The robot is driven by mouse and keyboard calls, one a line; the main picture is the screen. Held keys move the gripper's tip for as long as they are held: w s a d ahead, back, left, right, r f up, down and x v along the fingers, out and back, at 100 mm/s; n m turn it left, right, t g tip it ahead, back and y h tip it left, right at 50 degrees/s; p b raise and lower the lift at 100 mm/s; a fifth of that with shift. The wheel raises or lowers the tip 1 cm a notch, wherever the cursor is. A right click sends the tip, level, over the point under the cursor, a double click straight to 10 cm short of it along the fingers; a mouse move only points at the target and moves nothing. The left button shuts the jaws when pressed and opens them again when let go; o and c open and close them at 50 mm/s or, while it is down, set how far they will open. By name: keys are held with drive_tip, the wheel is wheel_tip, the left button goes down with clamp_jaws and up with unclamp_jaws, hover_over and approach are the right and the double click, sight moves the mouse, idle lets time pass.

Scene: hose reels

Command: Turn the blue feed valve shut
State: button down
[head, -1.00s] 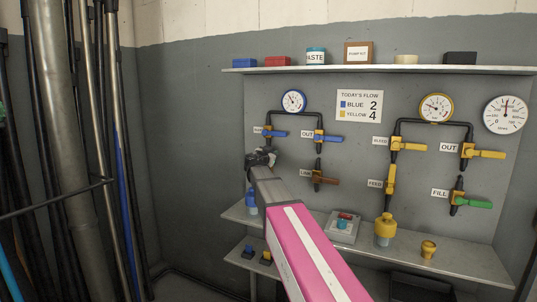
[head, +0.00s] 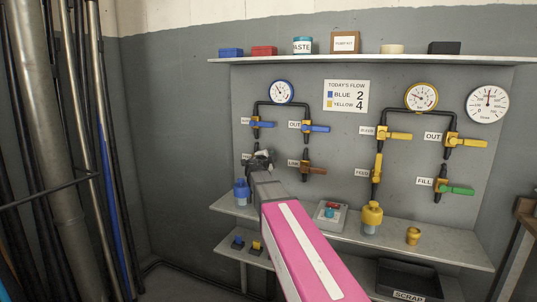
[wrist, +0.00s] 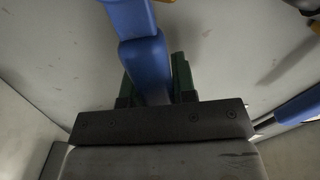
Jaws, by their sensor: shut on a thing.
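My gripper (head: 260,160) is at the lower left of the blue pipework on the wall panel, over the place of the lower-left valve. In the wrist view a blue lever (wrist: 145,62) runs down from the top edge between the green finger pads of my gripper (wrist: 155,82), which is shut on it. In the head view my gripper hides this valve and most of its label, so I cannot tell its angle to the pipe there. The blue line's upper-left valve (head: 262,124) and OUT valve (head: 317,128) have blue levers pointing right.
A brown-levered valve (head: 314,170) sits close to the right of my gripper. The yellow feed valve (head: 378,164) has an upright lever. A shelf (head: 335,234) below carries a blue-capped bottle (head: 241,192) and a button box (head: 330,213). Pipes (head: 75,150) stand at the left.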

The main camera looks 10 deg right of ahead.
drive_tip(key=shift+s+d+f+m, duration=0.1)
drive_tip(key=shift+f+m, duration=0.4)
drive_tip(key=shift+m, duration=0.15)
drive_tip(key=shift+s+d+f+m, duration=0.1)
drive_tip(key=shift+f+m, duration=0.35)
drive_tip(key=shift+m, duration=0.2)
drive_tip(key=c, duration=0.9)
unclamp_jaws()
drive_tip(key=v, duration=1.1)
drive_tip(key=shift+w, duration=0.1)
